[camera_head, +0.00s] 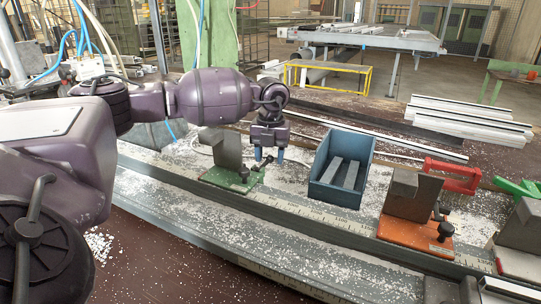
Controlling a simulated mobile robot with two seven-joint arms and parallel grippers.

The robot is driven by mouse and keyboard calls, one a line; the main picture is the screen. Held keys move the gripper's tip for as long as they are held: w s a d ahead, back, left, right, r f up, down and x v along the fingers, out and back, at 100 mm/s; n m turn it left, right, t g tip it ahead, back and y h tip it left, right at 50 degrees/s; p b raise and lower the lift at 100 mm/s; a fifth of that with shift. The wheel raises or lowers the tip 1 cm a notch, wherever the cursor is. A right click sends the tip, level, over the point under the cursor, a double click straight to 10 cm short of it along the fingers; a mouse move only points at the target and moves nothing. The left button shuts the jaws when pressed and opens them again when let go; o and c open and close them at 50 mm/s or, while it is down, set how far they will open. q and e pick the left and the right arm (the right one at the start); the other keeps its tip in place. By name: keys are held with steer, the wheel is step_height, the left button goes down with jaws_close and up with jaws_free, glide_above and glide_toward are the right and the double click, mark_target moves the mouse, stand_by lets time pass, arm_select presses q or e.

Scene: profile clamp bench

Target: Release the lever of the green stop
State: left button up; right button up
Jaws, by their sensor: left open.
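The green stop (218,177) sits on the grey bench rail left of the middle, with an upright grey block (228,150) on its green base plate. A dark lever with a black knob (244,173) shows at its right side. My left gripper (269,155) points down just right of the grey block, at the lever end of the stop. Its two blue fingertips are apart. The lever's upper end appears near or between the fingertips; I cannot tell whether they touch it. My right gripper is not in view.
A blue bin (325,190) with grey bars stands close right of the gripper. An orange stop (398,233) with a grey block and black knob is farther right, with a red clamp (452,174) behind it. A green clamp and another stop (520,264) are at the right edge. White chips litter the bench.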

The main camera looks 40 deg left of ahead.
arm_select(q)
steer(key=shift+c, duration=0.2)
jaws_close()
steer(key=r+t+p, duration=0.2)
steer(key=shift+s+r+y+p, duration=0.1)
steer(key=shift+s+y+p, duration=0.25)
steer(key=shift+y, duration=0.05)
steer(key=shift+r+t, duration=0.1)
steer(key=shift+t, duration=0.4)
steer(key=shift+s+d+t+p, duration=0.1)
steer(key=shift+t+p, duration=0.2)
steer(key=shift+p, duration=0.1)
steer(key=shift+t+y, duration=0.3)
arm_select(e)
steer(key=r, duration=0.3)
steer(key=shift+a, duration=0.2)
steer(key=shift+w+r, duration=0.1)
